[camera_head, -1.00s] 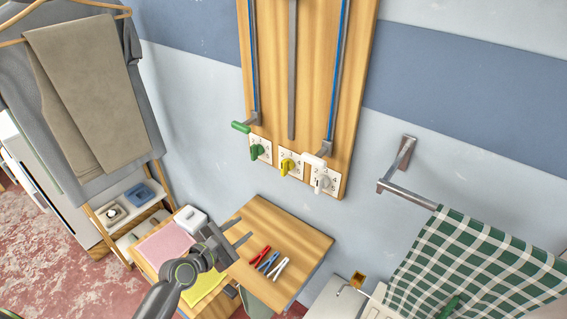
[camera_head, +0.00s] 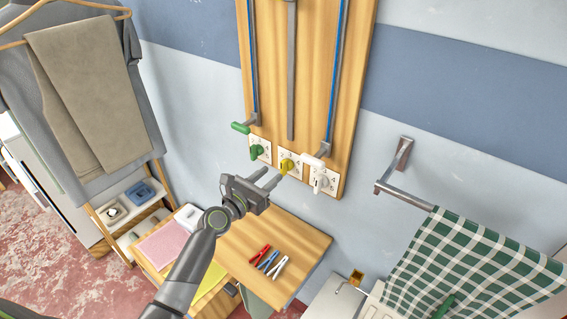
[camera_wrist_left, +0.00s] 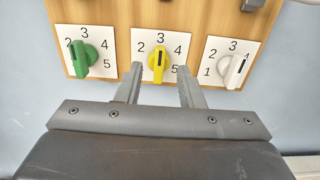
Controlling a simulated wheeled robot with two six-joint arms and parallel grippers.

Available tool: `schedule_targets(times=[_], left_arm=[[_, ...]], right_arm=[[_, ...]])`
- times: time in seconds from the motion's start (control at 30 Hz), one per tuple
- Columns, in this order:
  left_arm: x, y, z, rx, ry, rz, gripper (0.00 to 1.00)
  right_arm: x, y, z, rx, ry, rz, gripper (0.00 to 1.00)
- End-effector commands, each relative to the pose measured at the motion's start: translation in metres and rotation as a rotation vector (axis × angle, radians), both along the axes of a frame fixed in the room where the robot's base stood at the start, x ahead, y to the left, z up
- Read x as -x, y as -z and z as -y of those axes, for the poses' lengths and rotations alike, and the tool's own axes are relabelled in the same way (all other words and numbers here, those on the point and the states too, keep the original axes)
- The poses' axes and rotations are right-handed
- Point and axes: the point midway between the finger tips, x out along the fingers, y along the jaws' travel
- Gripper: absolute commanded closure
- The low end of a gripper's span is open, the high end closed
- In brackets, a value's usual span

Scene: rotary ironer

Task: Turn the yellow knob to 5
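The yellow knob (camera_head: 287,166) sits on a white number plate (camera_head: 296,170) low on the wooden wall board. In the left wrist view the yellow knob (camera_wrist_left: 158,62) is in the middle, its dark mark pointing up near the 3; 2, 4 and 5 also show on its plate. My left gripper (camera_head: 273,180) is open and empty, just in front of and below the knob. In the left wrist view its two fingers (camera_wrist_left: 159,88) stand either side of the knob's lower end, and I cannot tell whether they touch it. My right gripper is out of view.
A green knob (camera_wrist_left: 80,58) is to the left and a white knob (camera_wrist_left: 235,70) to the right, both close. Green (camera_head: 240,127) and white (camera_head: 312,161) lever handles stick out above. A wooden table (camera_head: 300,245) with pegs is below; a towel rail (camera_head: 405,197) is right.

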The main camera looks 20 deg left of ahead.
Motion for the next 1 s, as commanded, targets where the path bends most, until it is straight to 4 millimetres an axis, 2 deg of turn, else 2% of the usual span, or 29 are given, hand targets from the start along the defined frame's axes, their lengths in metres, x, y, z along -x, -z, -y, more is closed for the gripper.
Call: schedule_targets(times=[0.03,0.2,0.4,0.83,0.87,1.0], left_arm=[[-0.010,-0.001,0.004,0.001,0.001,0.001,0.65],[-0.038,0.000,0.014,0.000,0.001,0.000,0.65],[-0.060,0.001,0.022,0.000,0.000,0.000,0.65],[-0.068,0.000,0.025,-0.001,0.000,-0.001,0.65],[-0.068,0.000,0.025,-0.001,0.000,-0.001,0.67],[-0.068,0.000,0.025,-0.001,0.000,-0.001,0.85]], right_arm=[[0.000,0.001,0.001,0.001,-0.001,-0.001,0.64],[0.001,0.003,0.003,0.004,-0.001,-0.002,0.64],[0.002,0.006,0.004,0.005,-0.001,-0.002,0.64],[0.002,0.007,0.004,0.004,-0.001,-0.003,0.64],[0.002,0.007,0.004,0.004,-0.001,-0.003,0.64],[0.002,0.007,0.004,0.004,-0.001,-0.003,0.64]])
